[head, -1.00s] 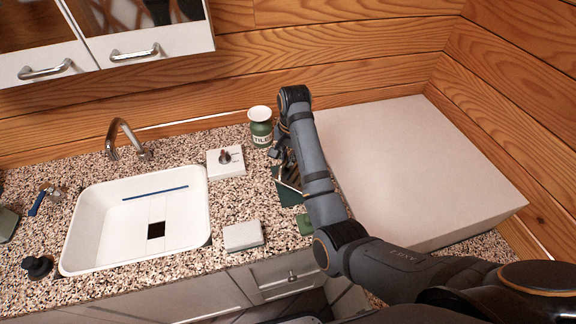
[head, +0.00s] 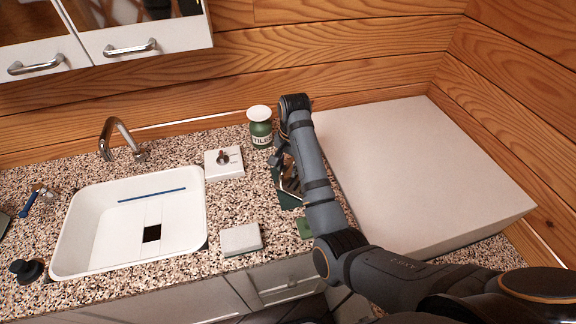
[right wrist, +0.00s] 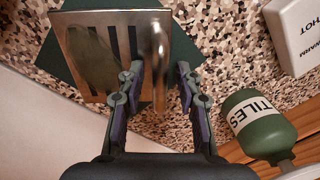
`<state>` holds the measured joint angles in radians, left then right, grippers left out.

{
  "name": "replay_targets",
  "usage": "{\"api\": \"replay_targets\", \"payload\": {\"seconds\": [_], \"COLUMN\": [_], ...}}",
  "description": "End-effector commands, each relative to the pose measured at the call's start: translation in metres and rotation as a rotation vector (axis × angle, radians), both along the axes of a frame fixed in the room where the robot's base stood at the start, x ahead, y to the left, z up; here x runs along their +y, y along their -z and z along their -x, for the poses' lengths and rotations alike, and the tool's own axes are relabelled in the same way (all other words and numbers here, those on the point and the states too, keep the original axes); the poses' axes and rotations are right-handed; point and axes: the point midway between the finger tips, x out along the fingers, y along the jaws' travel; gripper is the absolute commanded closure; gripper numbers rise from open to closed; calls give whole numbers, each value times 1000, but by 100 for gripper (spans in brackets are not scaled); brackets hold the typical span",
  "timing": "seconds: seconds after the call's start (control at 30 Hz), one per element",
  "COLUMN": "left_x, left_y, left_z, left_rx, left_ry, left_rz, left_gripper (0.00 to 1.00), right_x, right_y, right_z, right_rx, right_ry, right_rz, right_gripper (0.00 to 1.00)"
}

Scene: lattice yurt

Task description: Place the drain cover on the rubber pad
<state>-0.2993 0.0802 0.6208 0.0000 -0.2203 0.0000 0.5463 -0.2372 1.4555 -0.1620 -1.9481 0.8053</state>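The drain cover (right wrist: 104,58) is a shiny metal plate with dark slots and a raised handle. In the right wrist view it lies over the dark green rubber pad (right wrist: 186,48), turned relative to it, with pad corners showing on both sides. My right gripper (right wrist: 158,80) is open, its fingers on either side of the handle with gaps visible. In the head view, my right gripper (head: 283,150) and arm hide much of the cover (head: 290,178) and the pad (head: 288,201). My left gripper is not in view.
A green TILES jar (head: 261,130) and a white box with a knob (head: 224,163) stand behind and left. A grey-white block (head: 240,238) and small green piece (head: 304,228) lie in front. The white sink (head: 80,228) is left; a large pale block (head: 425,170) stands right.

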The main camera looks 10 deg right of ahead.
Motion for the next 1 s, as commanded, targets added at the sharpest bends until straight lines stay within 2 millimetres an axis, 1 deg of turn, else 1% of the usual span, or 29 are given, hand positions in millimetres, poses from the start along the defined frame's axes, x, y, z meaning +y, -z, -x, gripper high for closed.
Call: {"api": "replay_targets", "payload": {"seconds": [0.13,0.17,0.27,0.37,0.4,0.5,0.6,0.7,0.83,1.0], "left_x": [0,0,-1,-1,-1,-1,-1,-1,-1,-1], "left_y": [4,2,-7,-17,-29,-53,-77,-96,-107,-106], "left_z": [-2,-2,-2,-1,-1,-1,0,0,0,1], "left_rx": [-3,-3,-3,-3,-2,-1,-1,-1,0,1], "left_ry": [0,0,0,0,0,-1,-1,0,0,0], "left_rz": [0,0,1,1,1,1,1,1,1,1], "left_gripper": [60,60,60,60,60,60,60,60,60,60], "right_x": [0,0,-1,-2,-2,-3,-5,-6,-7,-7], "right_y": [-2,-6,-21,-42,-53,-75,-97,-115,-125,-124], "right_z": [0,0,0,1,2,3,5,6,7,7], "right_rx": [-2,-3,-2,-4,-1,-1,0,1,1,0], "right_ry": [0,0,0,0,0,0,0,1,0,0], "right_rz": [-1,0,-1,0,0,-1,0,1,1,0], "right_gripper": [65,65,65,65,65,65,65,65,65,65]}}
